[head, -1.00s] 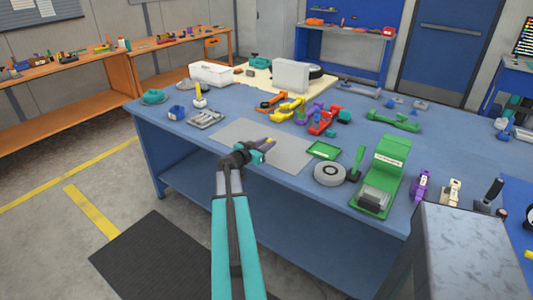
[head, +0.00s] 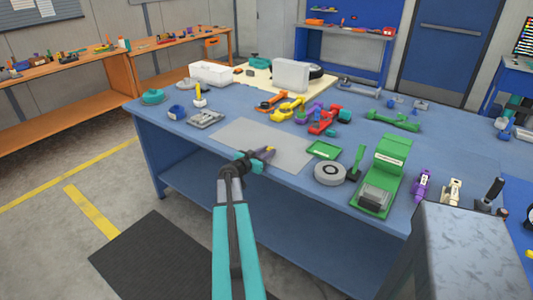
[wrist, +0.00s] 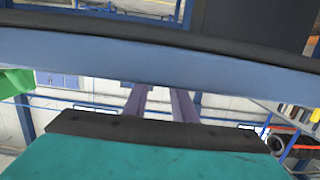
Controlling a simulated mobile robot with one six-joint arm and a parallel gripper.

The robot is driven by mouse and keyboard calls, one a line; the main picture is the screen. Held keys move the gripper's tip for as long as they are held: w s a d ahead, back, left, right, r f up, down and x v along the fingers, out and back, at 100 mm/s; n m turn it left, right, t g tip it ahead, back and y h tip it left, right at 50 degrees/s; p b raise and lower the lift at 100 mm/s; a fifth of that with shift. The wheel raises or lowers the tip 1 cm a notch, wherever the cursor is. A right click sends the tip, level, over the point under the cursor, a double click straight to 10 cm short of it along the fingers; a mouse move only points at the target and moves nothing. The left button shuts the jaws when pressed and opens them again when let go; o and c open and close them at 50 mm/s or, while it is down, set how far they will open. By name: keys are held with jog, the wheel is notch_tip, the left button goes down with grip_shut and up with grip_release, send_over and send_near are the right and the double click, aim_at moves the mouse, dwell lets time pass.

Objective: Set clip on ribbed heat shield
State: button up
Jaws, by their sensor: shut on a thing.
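A grey tray-like part with raised lines (head: 206,118) lies left of the mat. I cannot tell whether it is the ribbed heat shield.
The grey mat (head: 285,145) looks bare around my gripper. A green tray (head: 324,150), a grey roll (head: 330,172) and a green machine (head: 383,180) stand to the right. Yellow, red and orange tools (head: 287,107) lie behind. A metal box (head: 470,255) rises at front right.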

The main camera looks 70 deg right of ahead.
jog(key=shift+f+b, duration=0.2)
jog(key=shift+b, duration=0.25)
jog(key=o, duration=1)
jog(key=shift+r+p, duration=0.15)
jog(key=shift+p, duration=1.4)
jog(key=shift+w+a+b, duration=0.15)
jog(key=shift+a+b, duration=0.25)
jog(key=shift+a, duration=0.1)
jog(key=shift+b+v, duration=2.45)
jog(key=shift+v, duration=3.95)
